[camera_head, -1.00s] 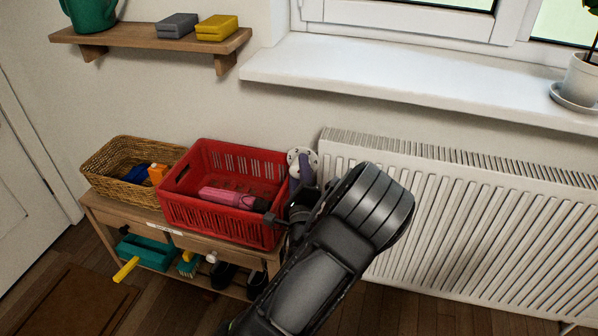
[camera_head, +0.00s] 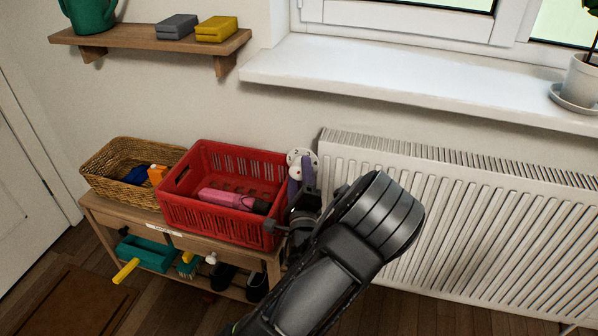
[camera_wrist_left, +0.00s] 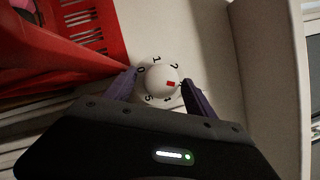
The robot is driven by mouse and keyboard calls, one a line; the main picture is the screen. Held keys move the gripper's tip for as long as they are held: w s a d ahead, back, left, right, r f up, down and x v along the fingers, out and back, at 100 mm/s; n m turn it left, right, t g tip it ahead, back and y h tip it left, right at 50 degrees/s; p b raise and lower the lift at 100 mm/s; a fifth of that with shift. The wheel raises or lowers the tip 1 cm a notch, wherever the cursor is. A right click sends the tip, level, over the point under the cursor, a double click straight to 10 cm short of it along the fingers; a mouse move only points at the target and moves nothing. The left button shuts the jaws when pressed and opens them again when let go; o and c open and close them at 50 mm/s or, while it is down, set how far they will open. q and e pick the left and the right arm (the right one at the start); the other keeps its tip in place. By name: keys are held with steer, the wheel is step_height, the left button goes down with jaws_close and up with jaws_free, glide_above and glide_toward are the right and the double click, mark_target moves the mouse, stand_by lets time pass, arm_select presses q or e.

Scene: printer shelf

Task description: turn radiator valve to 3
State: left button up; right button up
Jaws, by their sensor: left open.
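The radiator valve is a round white knob (camera_wrist_left: 161,78) on a white dial with black numbers (camera_head: 302,156). My left gripper (camera_head: 301,178) is open at the dial. Its purple fingers (camera_wrist_left: 159,84) stand on either side of the knob, apart from each other; I cannot tell whether they touch it. My right gripper is not in view.
A red crate (camera_head: 222,224) with a pink bottle stands close left of the valve, on a wooden bench beside a wicker basket (camera_head: 103,172). The white radiator (camera_head: 480,215) is to the right. A white windowsill (camera_head: 400,85) juts out above.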

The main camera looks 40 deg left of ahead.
arm_select(q)
steer(key=v, duration=0.6)
steer(key=shift+s+d, duration=0.2)
steer(key=shift+s, duration=0.05)
